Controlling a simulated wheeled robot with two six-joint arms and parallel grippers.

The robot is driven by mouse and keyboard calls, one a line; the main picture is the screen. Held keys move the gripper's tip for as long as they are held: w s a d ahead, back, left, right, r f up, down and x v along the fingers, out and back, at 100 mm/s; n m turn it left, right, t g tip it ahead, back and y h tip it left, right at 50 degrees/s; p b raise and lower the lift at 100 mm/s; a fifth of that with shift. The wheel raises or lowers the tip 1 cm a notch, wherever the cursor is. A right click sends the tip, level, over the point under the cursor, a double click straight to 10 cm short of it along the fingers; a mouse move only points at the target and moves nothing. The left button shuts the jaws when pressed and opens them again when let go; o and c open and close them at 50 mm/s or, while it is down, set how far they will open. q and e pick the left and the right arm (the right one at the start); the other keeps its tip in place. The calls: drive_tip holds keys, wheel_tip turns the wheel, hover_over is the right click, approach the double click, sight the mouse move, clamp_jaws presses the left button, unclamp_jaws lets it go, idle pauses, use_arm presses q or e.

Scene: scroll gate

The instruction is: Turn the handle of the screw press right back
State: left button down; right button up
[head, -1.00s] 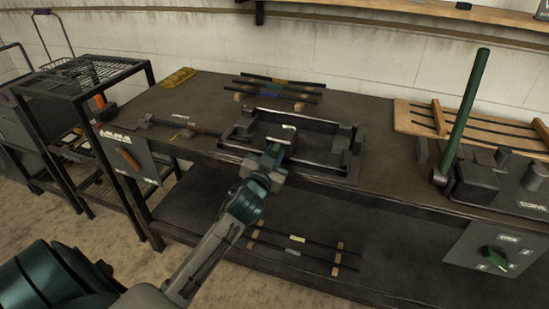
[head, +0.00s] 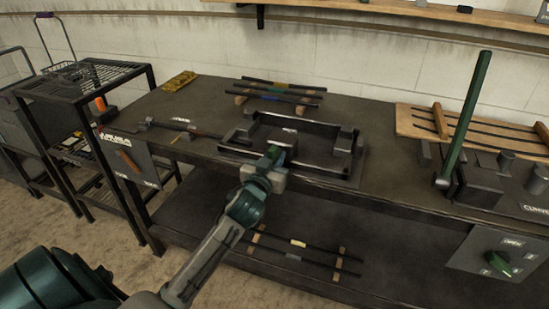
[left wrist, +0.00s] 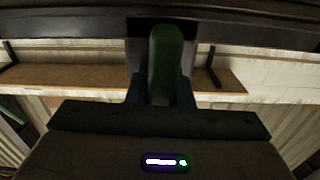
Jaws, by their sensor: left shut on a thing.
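The screw press appears to be the dark rectangular metal frame (head: 345,170) on the middle of the bench. My left gripper (head: 275,158) is at the front side of this frame, shut on a green handle (left wrist: 165,62). In the left wrist view the handle stands between the two dark fingers, its top end near a dark bar. In the head view my gripper and wrist hide most of the handle and the part it joins. My right gripper is not in view.
A tall green lever (head: 467,120) stands on a machine at the bench's right. A wooden board with dark rods (head: 470,130) lies behind it. Rods on wooden blocks (head: 278,92) lie at the back. A panel with a green knob (head: 498,262) hangs at the front right.

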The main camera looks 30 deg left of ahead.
use_arm(q)
drive_tip(key=c, duration=1.3)
unclamp_jaws()
drive_tip(key=shift+s+d+f, duration=0.1)
drive_tip(key=shift+s, duration=0.25)
drive_tip(key=shift+b+v, duration=0.9)
drive_tip(key=shift+v, duration=4.15)
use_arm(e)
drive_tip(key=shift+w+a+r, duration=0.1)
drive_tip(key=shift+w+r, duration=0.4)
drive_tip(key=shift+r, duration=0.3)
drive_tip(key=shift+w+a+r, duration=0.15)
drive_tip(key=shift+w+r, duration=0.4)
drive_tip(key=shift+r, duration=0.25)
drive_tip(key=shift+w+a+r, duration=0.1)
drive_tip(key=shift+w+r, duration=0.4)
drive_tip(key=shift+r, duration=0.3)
